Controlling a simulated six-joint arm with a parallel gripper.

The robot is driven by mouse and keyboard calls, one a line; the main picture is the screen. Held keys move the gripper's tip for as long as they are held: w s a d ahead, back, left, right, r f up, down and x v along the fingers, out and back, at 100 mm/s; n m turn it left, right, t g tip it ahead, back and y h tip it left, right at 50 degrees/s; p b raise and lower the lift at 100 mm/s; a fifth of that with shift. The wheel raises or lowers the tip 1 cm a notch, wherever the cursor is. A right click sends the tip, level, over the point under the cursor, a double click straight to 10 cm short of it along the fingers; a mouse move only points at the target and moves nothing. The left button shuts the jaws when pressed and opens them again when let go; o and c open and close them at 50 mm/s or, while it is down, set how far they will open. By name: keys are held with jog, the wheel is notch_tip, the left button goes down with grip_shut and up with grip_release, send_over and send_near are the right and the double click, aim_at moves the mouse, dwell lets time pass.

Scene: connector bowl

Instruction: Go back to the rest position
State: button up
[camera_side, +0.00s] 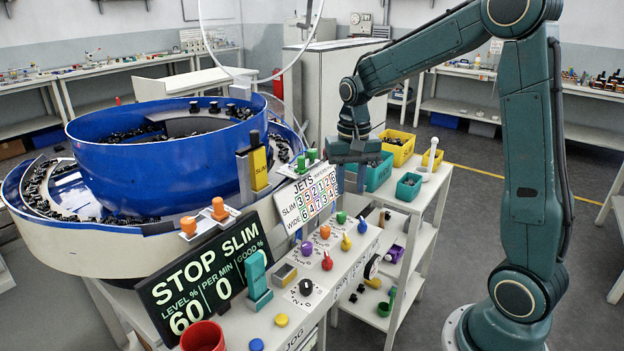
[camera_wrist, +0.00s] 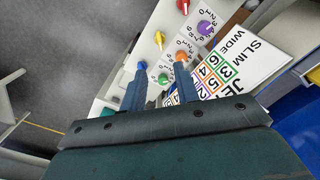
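My gripper (camera_side: 350,186) hangs fingers down above the back right end of the control panel (camera_side: 335,262), beside the JETS card (camera_side: 308,197). In the wrist view its two fingers (camera_wrist: 161,68) stand apart with nothing held between them. Coloured knobs show beyond the fingertips, including an orange knob (camera_wrist: 181,56) and a green knob (camera_wrist: 163,78). In the side view, part of the panel behind the fingers is hidden.
A blue bowl feeder (camera_side: 165,165) with dark parts stands at left. Green bins (camera_side: 409,187) and a yellow bin (camera_side: 398,148) sit on a white shelf unit behind. The STOP SLIM display (camera_side: 205,280) and a red cup (camera_side: 203,337) are in front.

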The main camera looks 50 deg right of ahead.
jog(key=s+a+r+n+t, duration=0.2)
jog(key=s+a+r+n, duration=0.2)
jog(key=s, duration=0.5)
jog(key=s+a+r+n+t, duration=0.3)
jog(key=s+a+r+n, duration=0.1)
jog(key=s+a, duration=0.4)
jog(key=shift+s+a+r+n+t, duration=0.15)
jog(key=shift+s+r+n+t, duration=0.25)
jog(key=shift+s, duration=0.45)
